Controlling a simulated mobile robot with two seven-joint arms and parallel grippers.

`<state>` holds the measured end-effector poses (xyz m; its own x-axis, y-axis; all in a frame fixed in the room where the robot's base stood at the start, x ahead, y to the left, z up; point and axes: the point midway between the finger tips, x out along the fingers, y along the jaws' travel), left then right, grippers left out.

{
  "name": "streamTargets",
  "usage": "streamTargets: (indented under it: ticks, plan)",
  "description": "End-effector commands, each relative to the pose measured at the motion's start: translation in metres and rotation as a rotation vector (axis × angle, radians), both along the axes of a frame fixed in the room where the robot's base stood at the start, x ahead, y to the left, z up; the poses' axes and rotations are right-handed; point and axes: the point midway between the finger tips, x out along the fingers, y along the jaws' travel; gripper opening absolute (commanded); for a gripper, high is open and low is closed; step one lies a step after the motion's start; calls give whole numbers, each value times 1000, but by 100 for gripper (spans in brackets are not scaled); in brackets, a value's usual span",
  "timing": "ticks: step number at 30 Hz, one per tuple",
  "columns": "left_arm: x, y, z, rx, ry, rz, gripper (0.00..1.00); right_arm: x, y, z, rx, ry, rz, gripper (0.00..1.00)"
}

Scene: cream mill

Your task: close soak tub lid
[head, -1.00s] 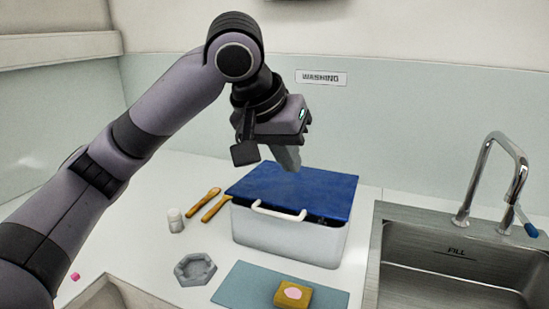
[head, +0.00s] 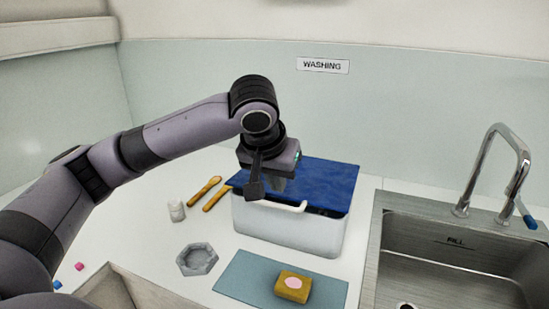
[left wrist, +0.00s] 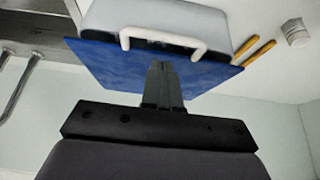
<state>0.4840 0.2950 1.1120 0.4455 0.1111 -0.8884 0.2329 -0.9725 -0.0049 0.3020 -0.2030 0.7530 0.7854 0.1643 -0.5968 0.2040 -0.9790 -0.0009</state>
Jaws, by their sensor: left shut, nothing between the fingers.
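The soak tub (head: 285,231) is a white box on the counter, with a blue lid (head: 325,182) lying over its top. A white handle (head: 292,206) is at the tub's front rim, and a narrow dark gap shows under the lid's front edge. My left gripper (head: 277,187) is shut and empty, pointing down at the lid's left part, behind the handle. In the left wrist view, the shut fingers (left wrist: 162,80) overlap the blue lid (left wrist: 110,68); whether they touch it I cannot tell. My right gripper is not in view.
A steel sink (head: 450,265) with a tap (head: 490,150) is at the right. In front of the tub, a blue-grey mat (head: 243,281) carries a yellow block (head: 292,287). A grey hexagonal dish (head: 197,260), a white jar (head: 177,211) and wooden-handled tools (head: 205,190) are to the left.

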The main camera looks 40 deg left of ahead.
Motion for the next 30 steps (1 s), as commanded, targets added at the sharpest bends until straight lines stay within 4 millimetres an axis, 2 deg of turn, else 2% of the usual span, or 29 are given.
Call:
streamTargets:
  ticks: [6,19,23,30]
  plan:
    - [-6,-1,-19,0,0,1,0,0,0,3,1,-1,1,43]
    - [-7,-2,-23,0,-3,0,0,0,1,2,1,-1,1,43]
    - [-8,-2,-32,8,-33,-1,0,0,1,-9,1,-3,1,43]
    - [-11,-2,-54,41,-158,1,0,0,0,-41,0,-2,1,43]
